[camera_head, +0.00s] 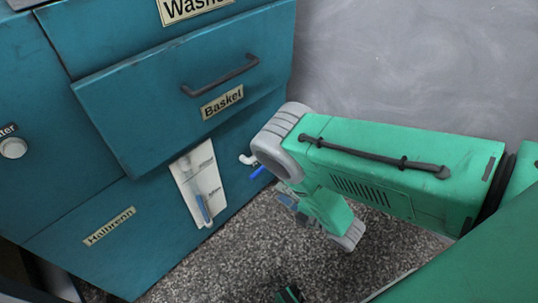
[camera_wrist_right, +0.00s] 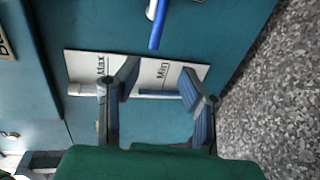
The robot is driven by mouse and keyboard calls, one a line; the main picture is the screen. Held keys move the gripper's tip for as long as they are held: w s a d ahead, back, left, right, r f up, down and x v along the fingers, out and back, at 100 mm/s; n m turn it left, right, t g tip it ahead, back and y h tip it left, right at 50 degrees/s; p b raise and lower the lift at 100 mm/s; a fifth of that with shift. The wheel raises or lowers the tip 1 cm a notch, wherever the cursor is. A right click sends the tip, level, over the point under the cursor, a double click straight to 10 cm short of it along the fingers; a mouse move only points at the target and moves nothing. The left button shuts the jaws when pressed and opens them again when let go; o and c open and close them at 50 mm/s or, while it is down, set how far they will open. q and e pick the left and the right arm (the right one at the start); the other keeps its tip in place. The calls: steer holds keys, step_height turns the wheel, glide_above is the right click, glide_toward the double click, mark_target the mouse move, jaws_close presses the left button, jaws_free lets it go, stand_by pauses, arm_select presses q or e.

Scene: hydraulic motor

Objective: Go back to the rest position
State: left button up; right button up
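My right arm comes in from the right in the head view, bends at a grey joint and points down beside the teal cabinet (camera_head: 75,210). My right gripper (camera_head: 287,201) is small and partly hidden there, near the cabinet's lower right side. In the right wrist view its two fingers (camera_wrist_right: 158,78) are spread apart with nothing between them. They face a white gauge panel (camera_wrist_right: 90,62) marked Max and Min. I cannot tell the distance to it. The panel also shows in the head view (camera_head: 187,190). My left gripper is not seen.
A drawer (camera_head: 150,115) labelled "Basket" with a dark handle (camera_head: 220,75) juts from the cabinet. A blue valve handle (camera_head: 257,172) is close to my right gripper; it also shows in the wrist view (camera_wrist_right: 158,27). Speckled floor (camera_head: 235,255) lies open below. A grey wall (camera_head: 420,60) stands behind.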

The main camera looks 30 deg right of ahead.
steer(key=s+d+f+m+g+h, duration=0.1)
steer(key=s+d+m+g+h, duration=0.45)
steer(key=m, duration=0.55)
steer(key=s+a+r+m+g, duration=0.25)
steer(key=s+m+g, duration=0.2)
steer(key=s, duration=0.45)
steer(key=s+a+r+m+g, duration=0.1)
steer(key=s+r+m+g, duration=0.4)
steer(key=s, duration=0.4)
step_height(320, 180, up, 15)
steer(key=m+t+p, duration=0.1)
steer(key=p, duration=1.6)
steer(key=shift+w+d, duration=0.15)
steer(key=shift+d, duration=0.1)
steer(key=shift+w+f, duration=0.1)
